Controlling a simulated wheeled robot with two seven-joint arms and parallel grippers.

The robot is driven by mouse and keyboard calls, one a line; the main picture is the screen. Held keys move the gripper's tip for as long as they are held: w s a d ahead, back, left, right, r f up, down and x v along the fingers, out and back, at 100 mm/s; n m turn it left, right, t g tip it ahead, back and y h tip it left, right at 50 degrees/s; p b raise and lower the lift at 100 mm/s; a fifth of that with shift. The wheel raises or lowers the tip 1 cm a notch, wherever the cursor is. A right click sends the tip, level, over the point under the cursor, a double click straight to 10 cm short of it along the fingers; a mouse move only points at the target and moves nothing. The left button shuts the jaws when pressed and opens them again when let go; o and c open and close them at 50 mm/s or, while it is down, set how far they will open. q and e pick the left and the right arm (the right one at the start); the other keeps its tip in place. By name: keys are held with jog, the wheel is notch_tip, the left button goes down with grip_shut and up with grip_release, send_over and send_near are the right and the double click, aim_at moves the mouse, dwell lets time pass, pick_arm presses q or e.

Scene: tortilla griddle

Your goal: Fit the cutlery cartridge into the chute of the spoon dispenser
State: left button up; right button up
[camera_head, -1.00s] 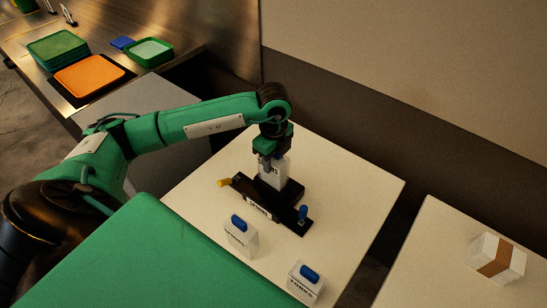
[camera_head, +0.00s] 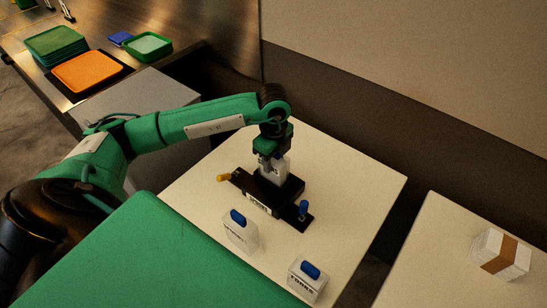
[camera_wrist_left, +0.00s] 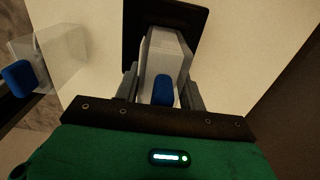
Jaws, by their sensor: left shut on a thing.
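My left gripper (camera_head: 268,158) points down over the black spoon dispenser (camera_head: 281,194) on the white table. It is shut on a white cartridge with a blue top grip; the cartridge (camera_head: 279,168) stands upright over the dispenser's raised block. In the left wrist view the cartridge (camera_wrist_left: 165,60) lies between the fingers, its far end against the black block (camera_wrist_left: 190,17). I cannot tell how deep it sits in the chute. The dispenser has a yellow knob (camera_head: 223,178), a blue lever (camera_head: 304,208) and a white front label. My right gripper is out of view.
Two more blue-topped cartridges stand on the table's near side, one in the middle (camera_head: 240,236) and one labelled FORKS (camera_head: 307,281). A banded white stack (camera_head: 499,254) sits on a separate table at right. Trays (camera_head: 86,72) lie on the back-left counter.

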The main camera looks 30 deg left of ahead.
pick_arm(q)
jog(key=o, duration=1.2)
notch_tip(320, 180, up, 13)
jog(key=shift+f+b, duration=0.1)
jog(key=shift+b, duration=0.8)
jog(key=shift+r, duration=0.5)
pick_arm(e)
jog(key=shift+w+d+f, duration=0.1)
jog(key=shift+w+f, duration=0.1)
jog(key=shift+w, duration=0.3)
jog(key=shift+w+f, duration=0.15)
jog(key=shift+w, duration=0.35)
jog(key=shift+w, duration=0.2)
